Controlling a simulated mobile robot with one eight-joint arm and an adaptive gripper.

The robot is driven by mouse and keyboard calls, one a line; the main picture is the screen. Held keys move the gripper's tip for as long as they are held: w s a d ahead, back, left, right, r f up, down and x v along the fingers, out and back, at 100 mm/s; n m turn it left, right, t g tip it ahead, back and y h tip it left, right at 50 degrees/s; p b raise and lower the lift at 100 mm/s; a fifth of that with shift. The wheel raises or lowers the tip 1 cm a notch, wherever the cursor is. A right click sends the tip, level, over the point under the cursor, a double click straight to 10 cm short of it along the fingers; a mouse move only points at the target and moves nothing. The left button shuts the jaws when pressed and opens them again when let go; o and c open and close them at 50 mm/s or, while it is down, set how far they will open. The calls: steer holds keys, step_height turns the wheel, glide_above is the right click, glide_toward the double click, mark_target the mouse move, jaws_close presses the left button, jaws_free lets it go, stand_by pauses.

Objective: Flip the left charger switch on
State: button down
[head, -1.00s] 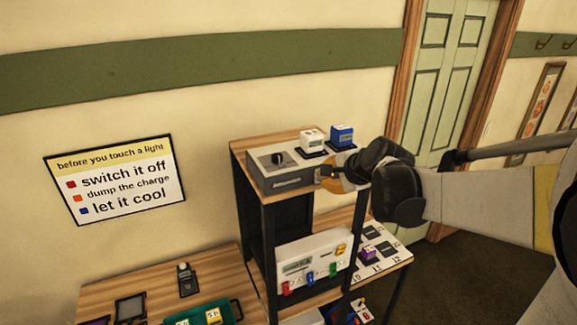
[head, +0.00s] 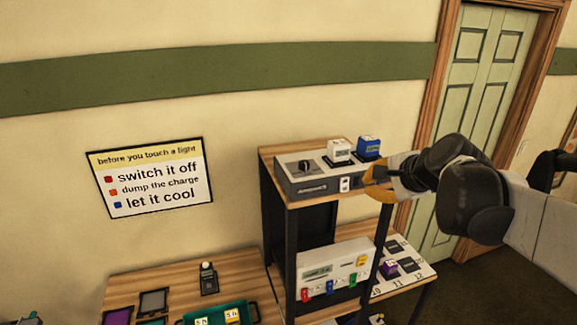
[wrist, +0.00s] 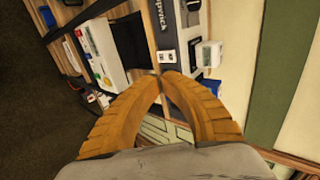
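The grey charger box (head: 305,181) sits on the top shelf, with a black knob on top. A small white switch plate (head: 345,184) is on its front face at the right end. It also shows in the wrist view (wrist: 168,56), just beyond my fingertips, with small dark marks side by side. Which way its switches are set is too small to tell. My gripper (head: 370,177) is just right of the plate, apart from it. In the wrist view my orange fingers (wrist: 161,74) meet at the tips with nothing between them.
A white block (head: 340,150) and a blue block (head: 368,146) stand on dark bases at the right of the top shelf. A white unit with coloured tabs (head: 334,271) is on the shelf below. A wooden table (head: 150,285) is at left.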

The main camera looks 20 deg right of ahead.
steer(key=s+b, duration=0.2)
steer(key=s+g+b, duration=0.1)
steer(key=shift+s+r, duration=0.15)
steer(key=shift+r, duration=0.2)
stand_by(0.4)
steer(key=p, duration=0.2)
glide_toward(345, 195)
steer(key=x, duration=0.4)
steer(key=shift+f, duration=0.45)
steer(key=shift+w+f, duration=0.25)
steer(key=shift+w, duration=0.5)
steer(key=shift+b, duration=0.3)
